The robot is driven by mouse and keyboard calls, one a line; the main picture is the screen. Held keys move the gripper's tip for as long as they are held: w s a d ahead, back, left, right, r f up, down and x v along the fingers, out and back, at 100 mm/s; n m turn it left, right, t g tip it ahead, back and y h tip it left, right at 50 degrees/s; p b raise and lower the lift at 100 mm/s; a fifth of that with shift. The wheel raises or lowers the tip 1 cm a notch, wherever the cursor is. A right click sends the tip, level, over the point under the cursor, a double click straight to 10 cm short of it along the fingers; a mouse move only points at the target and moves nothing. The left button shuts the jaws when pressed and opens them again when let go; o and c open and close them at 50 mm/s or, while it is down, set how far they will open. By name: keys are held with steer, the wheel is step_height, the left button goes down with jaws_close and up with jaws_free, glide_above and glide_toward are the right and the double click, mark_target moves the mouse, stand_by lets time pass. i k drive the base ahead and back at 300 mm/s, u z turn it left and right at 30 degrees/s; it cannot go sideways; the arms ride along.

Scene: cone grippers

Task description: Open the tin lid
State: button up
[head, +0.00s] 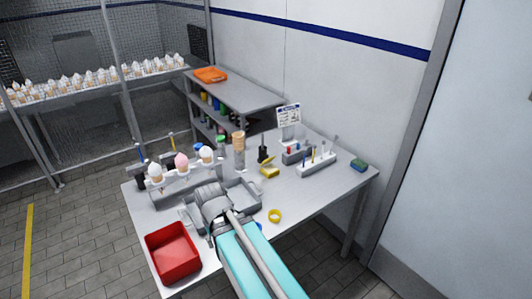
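My arm reaches from the bottom of the head view over the white table (325,195). My gripper (208,192) is at its end, above or beside a grey tray (252,203). I see it from behind, so its fingertips are hidden and I cannot tell whether it is open or shut. I cannot make out a tin or its lid for certain; the arm and gripper cover part of the table. A small yellow open object (269,171) stands behind the tray, too small to identify.
A red bin (172,252) stands at the front left. Ice-cream cones (182,163) stand in a rack behind the gripper, beside a cone stack (239,150). A yellow ring (274,215) lies right of the tray. A tool holder (316,165) stands farther right. The front right tabletop is clear.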

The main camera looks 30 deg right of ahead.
mark_target(268, 161)
steer(key=i, duration=0.85)
